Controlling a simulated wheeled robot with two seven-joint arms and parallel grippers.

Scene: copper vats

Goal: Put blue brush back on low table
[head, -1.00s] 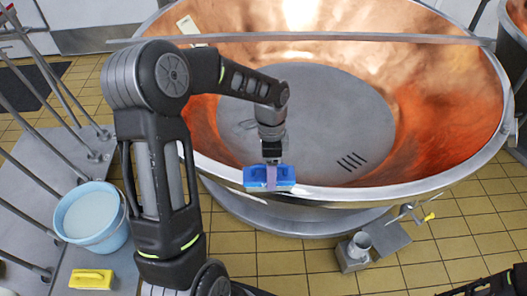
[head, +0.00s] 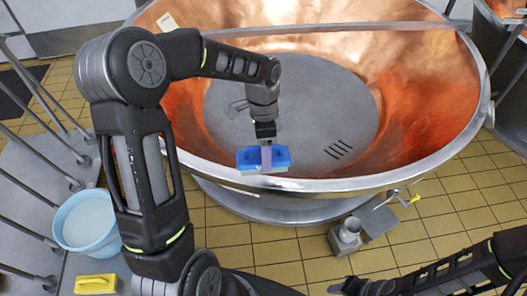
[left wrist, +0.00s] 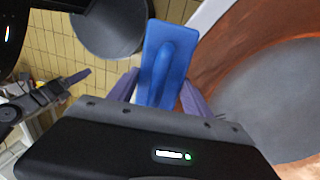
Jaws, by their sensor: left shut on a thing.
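The blue brush (head: 281,156) is held in my left gripper (head: 266,157), which is shut on its handle. It hangs in the air over the near rim of the large copper vat (head: 425,130), in front of the vat in the head view. In the left wrist view the flat blue back and raised handle of the brush (left wrist: 168,50) show between the purple fingers. A low grey metal table (head: 35,165) stands at the left of the head view. My right gripper (head: 348,287) is at the bottom edge, partly cut off; its opening is unclear.
On the low table are a light blue bucket (head: 85,222) with whitish contents and a yellow brush (head: 96,284). Several metal poles (head: 40,85) rise along its left side. A small metal cup-like fitting (head: 347,235) stands on the tiled floor.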

